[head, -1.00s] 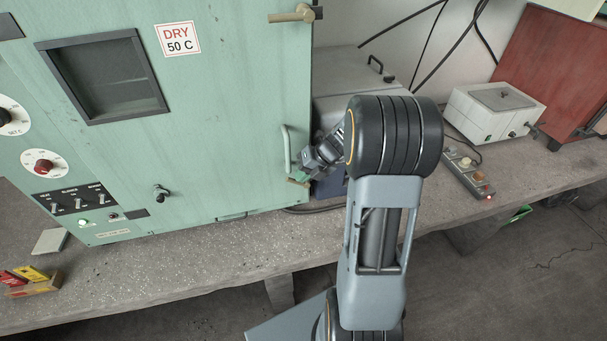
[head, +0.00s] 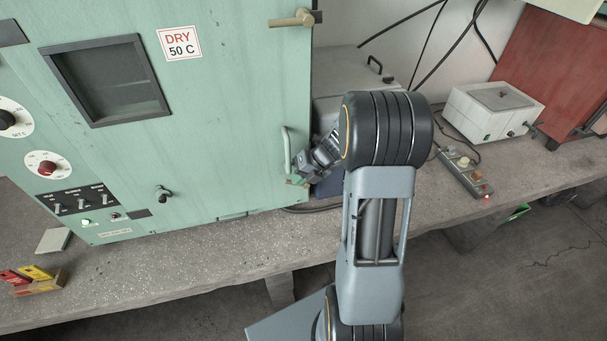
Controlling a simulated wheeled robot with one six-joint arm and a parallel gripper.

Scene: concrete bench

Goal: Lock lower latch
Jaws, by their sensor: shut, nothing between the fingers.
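The green oven cabinet (head: 230,130) stands on the bench with its door closed against the body as far as I can see. The upper latch (head: 292,18), a tan lever, points left across the door's edge at the top. The lower latch (head: 295,181) shows only as a small tan piece at the door's lower right edge, mostly covered by my gripper. My gripper (head: 300,177) is shut with nothing in it, right at the lower latch and just below the door handle (head: 287,150). I cannot tell whether it touches the latch.
A grey box (head: 345,70) stands close behind my gripper, right of the cabinet. A power strip (head: 465,172), a white instrument (head: 493,110) and a red cabinet (head: 550,70) are farther right. The bench front (head: 190,265) is mostly clear; small red and yellow boxes (head: 35,280) lie at left.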

